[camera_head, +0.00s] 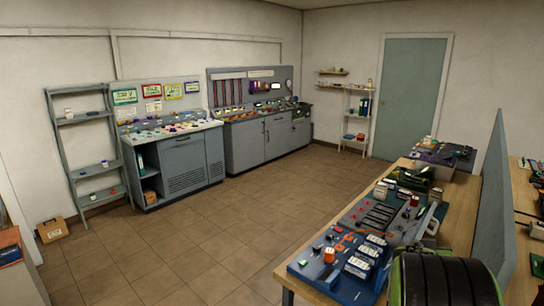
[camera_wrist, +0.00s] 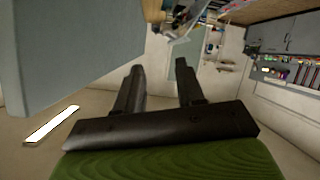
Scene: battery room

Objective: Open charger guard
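I cannot make out which part is the charger guard in either view. Equipment that may include the charger stands along the far walls: a grey cabinet bench (camera_head: 265,140) with a back panel, and a lower grey bench (camera_head: 185,165) with small coloured items on top. My gripper (camera_wrist: 160,64) shows in the wrist view with its two dark fingers apart and nothing between them. It touches nothing that I can see. The grey bench with its coloured items also shows, tilted, at the right of the wrist view.
A wooden workbench (camera_head: 262,285) with tools and devices runs along the right, with a grey partition (camera_head: 492,205) behind it. A grey shelf rack (camera_head: 62,150) stands left, a cardboard box (camera_head: 52,229) on the floor. The tiled floor (camera_head: 215,225) in the middle is clear.

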